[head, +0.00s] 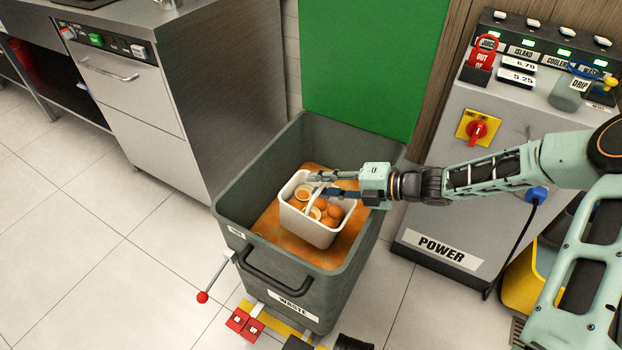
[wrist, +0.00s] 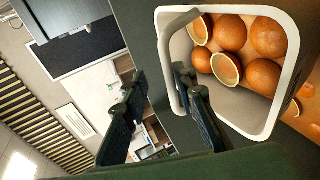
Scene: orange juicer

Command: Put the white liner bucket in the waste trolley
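The white liner bucket (head: 308,225) is inside the grey waste trolley (head: 290,283), below its rim and over an orange layer. Whether its base rests on that layer is hard to tell. It holds several oranges and cut halves (head: 325,212). In the wrist view the bucket (wrist: 280,112) shows at the upper right with the fruit (wrist: 230,50) in it. My gripper (head: 322,184) reaches in from the right over the bucket. Its fingers (wrist: 158,76) stand apart in the wrist view, one overlapping the bucket's near rim and one outside it. I see no grip on the wall.
A green panel (head: 365,60) stands behind the trolley. A grey power cabinet (head: 440,215) is at the right, with a yellow bin (head: 530,280) beside it. A steel counter unit (head: 215,90) is at the left. Tiled floor at left is clear.

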